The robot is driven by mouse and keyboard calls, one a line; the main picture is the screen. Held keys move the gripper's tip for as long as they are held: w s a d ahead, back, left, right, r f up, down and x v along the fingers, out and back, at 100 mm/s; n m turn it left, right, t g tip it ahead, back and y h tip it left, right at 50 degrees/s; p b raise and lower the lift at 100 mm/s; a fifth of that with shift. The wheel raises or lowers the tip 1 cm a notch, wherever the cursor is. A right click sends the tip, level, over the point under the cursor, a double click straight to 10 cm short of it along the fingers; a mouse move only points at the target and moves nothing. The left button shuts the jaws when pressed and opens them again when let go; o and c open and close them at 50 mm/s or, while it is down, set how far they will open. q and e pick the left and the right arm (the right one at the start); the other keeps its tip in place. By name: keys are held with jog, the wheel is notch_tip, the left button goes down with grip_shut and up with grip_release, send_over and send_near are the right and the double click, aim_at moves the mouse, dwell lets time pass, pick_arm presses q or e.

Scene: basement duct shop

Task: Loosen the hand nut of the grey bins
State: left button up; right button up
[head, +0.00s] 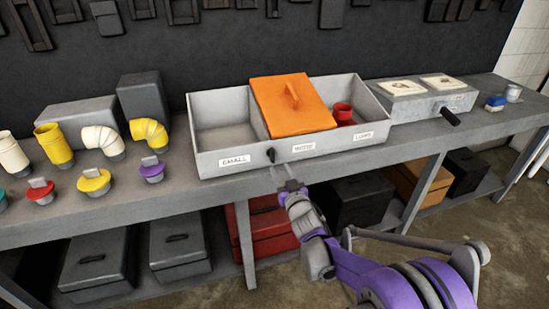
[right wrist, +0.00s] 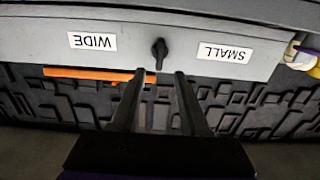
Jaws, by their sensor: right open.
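The grey bins (head: 226,163) sit on the workbench, labelled SMALL, WIDE and a third label at the right. The hand nut, a small black knob (head: 271,155), is on their front face between the SMALL and WIDE labels. The right wrist view shows the hand nut (right wrist: 159,52) upside down. My right gripper (head: 279,170) is open and empty in front of the nut. In the wrist view its two fingertips (right wrist: 159,75) sit either side of the nut's line, apparently just short of it. My left gripper is not in view.
An orange lid (head: 290,112) covers the middle bin; a red piece (head: 342,114) lies in the right one. Coloured pipe fittings (head: 54,144) stand at left. A grey box with a black handle (head: 449,116) is at right. Boxes fill the shelf below.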

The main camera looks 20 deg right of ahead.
aim_at(273, 157)
jog(key=w, duration=0.7)
jog(key=shift+w+a+p, duration=0.1)
jog(key=shift+w+p, duration=0.1)
jog(key=shift+p, duration=0.15)
grip_shut()
